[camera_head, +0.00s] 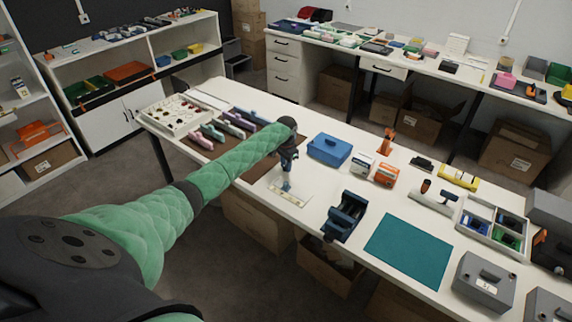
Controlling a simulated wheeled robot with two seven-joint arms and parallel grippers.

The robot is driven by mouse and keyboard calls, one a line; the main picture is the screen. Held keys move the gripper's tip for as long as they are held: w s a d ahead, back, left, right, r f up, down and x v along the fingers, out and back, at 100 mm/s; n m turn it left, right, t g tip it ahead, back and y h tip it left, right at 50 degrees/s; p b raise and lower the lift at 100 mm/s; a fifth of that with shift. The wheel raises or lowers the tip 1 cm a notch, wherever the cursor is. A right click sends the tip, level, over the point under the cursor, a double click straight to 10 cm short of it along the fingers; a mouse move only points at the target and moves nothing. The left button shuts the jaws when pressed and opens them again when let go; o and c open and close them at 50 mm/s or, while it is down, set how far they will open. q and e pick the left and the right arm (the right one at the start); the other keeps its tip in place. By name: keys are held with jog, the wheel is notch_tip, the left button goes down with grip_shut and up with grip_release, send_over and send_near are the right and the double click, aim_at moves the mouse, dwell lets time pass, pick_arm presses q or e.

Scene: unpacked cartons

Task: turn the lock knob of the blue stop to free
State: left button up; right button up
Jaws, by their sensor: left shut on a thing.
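My left gripper (287,172) reaches in over the table and points down, its fingers close together. It is shut on the small lock knob of the blue stop, though the knob is mostly hidden by the fingers. The blue stop (287,186) is a small light-blue piece just below the fingertips. It stands on a pale flat plate (299,199) with small marks, near the front edge of the table. The knob's turn position is too small to tell. My right gripper is not in view.
On the white table (318,178), a blue box (329,149) stands behind the gripper. A dark blue device (345,216) stands to the right, beside a teal mat (408,249). Pink, green and blue items on a brown mat (201,143) lie to the left, partly behind my arm.

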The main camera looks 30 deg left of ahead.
pick_arm(q)
jog(key=shift+r, duration=0.1)
jog(key=o, duration=1)
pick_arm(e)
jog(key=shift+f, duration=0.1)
pick_arm(q)
jog(key=shift+r, duration=0.3)
notch_tip(320, 180, up, 6)
jog(key=b, duration=0.2)
jog(key=shift+f+b, duration=0.1)
jog(key=shift+b, duration=0.25)
jog(key=shift+r, duration=0.65)
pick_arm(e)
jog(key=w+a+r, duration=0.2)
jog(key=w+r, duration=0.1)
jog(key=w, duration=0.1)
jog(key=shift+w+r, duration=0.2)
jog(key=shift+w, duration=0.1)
